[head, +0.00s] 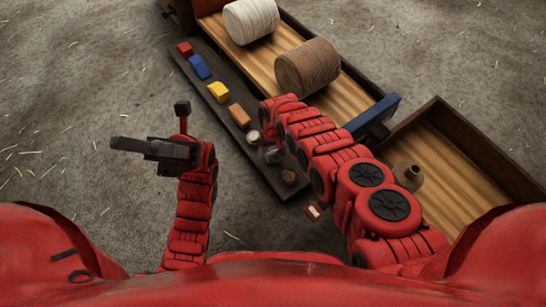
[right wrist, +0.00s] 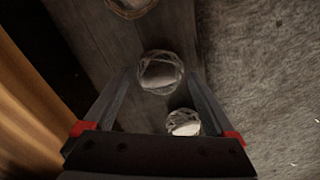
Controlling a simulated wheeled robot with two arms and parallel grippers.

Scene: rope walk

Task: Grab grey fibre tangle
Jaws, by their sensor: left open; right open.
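The grey fibre tangle (right wrist: 160,72) is a small round bundle on a dark board (right wrist: 105,40) in the right wrist view. It lies between the fingers of my right gripper (right wrist: 164,86), near their tips; the gripper is open and I cannot tell whether it touches the tangle. In the head view the grey tangle (head: 272,156) is partly covered by my right arm, which also hides most of that gripper. A paler tangle (right wrist: 183,122) lies close by, nearer the palm. A brownish tangle (right wrist: 130,4) is farther along. My left gripper (head: 122,145) is open and empty, over the floor.
A blue piece (head: 375,115) stands near my right arm. Floor at left is clear.

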